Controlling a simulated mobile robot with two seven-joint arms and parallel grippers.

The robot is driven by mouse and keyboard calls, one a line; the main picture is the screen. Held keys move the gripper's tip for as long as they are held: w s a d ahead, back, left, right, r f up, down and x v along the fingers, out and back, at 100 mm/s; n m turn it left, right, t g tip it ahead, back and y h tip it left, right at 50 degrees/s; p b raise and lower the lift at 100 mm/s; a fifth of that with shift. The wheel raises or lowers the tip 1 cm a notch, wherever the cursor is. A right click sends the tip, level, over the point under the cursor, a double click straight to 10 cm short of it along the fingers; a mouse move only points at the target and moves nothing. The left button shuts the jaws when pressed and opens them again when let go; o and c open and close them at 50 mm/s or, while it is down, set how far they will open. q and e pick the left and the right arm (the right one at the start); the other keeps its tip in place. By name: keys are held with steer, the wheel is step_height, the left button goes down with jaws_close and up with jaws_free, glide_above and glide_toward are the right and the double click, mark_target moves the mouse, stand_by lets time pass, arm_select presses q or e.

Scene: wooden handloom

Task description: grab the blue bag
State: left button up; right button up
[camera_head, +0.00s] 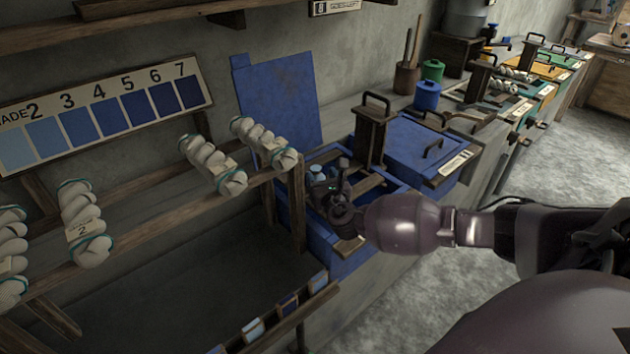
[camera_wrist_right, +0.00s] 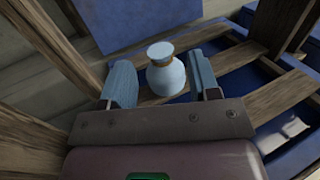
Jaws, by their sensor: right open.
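The blue bag (camera_wrist_right: 166,74) is small and pale, with a round flared top and an orange-brown tie at its neck. In the right wrist view it stands upright between the two blue-grey fingers of my right gripper (camera_wrist_right: 164,84). The gripper is open, with a visible gap between the bag and each finger. In the head view my right gripper (camera_head: 330,186) reaches over an open blue vat (camera_head: 325,243); pale blue bits show at its tip, and I cannot tell bag from fingers there. My left gripper is not in view.
Wooden slats (camera_wrist_right: 235,65) cross the vat beside the bag. A raised blue lid (camera_head: 280,100) stands behind it, and a wooden post with a handle (camera_head: 371,135) rises close to the gripper. Yarn skeins (camera_head: 213,165) hang on a rail at the left.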

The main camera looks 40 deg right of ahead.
mark_target(317, 173)
steer(key=w, duration=0.1)
steer(key=w+f+b, duration=0.1)
steer(key=w+d, duration=0.1)
steer(key=w, duration=0.1)
steer(key=shift+d+f, duration=0.1)
steer(key=shift+f, duration=0.05)
steer(key=shift+w+d+r, duration=0.15)
steer(key=shift+w+r, duration=0.05)
steer(key=shift+w, duration=0.2)
steer(key=shift+c, duration=0.6)
jaws_close()
steer(key=shift+r, duration=0.15)
